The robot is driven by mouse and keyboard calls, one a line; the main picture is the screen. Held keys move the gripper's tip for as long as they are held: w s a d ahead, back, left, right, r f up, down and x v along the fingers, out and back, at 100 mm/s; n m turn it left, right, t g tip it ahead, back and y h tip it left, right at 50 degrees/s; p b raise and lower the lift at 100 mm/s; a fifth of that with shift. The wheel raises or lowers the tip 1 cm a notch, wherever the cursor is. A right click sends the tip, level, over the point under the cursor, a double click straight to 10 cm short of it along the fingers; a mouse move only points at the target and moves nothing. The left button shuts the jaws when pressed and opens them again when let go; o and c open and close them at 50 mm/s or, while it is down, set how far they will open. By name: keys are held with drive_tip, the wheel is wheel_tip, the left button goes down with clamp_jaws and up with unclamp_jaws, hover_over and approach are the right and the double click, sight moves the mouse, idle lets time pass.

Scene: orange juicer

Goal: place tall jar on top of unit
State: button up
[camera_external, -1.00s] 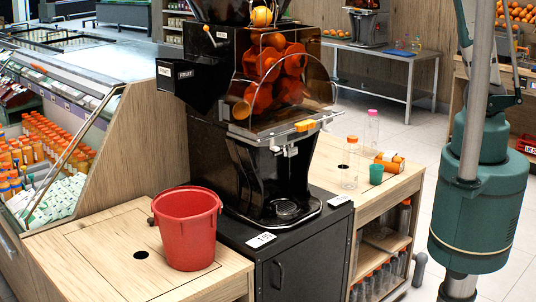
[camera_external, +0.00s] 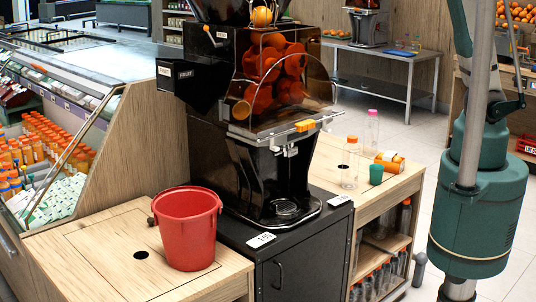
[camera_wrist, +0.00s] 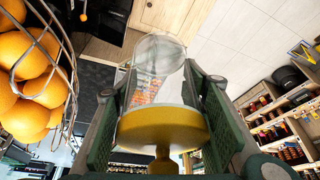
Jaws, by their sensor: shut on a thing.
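A clear jar (camera_wrist: 157,62) with a yellow end piece (camera_wrist: 165,127) shows in the wrist view, between the green-padded fingers of my gripper (camera_wrist: 160,85). My gripper is shut on it. The jar's yellow end is nearest the camera, and the clear part points away. My gripper and the held jar are out of sight in the external view. There, the black juicer unit (camera_external: 262,160) stands in the middle, with oranges behind a clear cover. Wooden counters flank it, left (camera_external: 95,262) and right (camera_external: 390,188).
A red bucket (camera_external: 187,232) stands on the left counter. A clear bottle (camera_external: 349,165), a pink-capped bottle (camera_external: 372,130), a green cup (camera_external: 376,174) and an orange-capped item (camera_external: 390,160) are on the right counter. In the wrist view, a wire basket of oranges (camera_wrist: 30,85) is close at left.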

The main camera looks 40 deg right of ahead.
drive_tip(key=a+f+b, duration=0.3)
drive_tip(key=a+f, duration=0.2)
drive_tip(key=f, duration=0.7)
drive_tip(key=a+f+b, duration=0.2)
drive_tip(key=a+f, duration=0.2)
drive_tip(key=f, duration=0.9)
drive_tip(key=a+f+b, duration=0.3)
drive_tip(key=a+f, duration=0.2)
drive_tip(key=f, duration=0.7)
drive_tip(key=s+a+f+b, duration=0.2)
drive_tip(key=f, duration=1.1)
drive_tip(key=s+a+f+b, duration=0.2)
drive_tip(key=s+f, duration=0.1)
drive_tip(key=f, duration=1)
drive_tip(key=s+a+f+m+b, duration=0.1)
drive_tip(key=s+a+f+b, duration=0.1)
drive_tip(key=f, duration=1.2)
drive_tip(key=shift+s+b, duration=0.6)
drive_tip(key=shift+s, duration=0.05)
drive_tip(key=shift+f, duration=0.1)
drive_tip(key=shift+f+b, duration=0.65)
drive_tip(key=shift+f, duration=2.35)
drive_tip(key=shift+f+b, duration=0.4)
drive_tip(key=shift+f, duration=1.5)
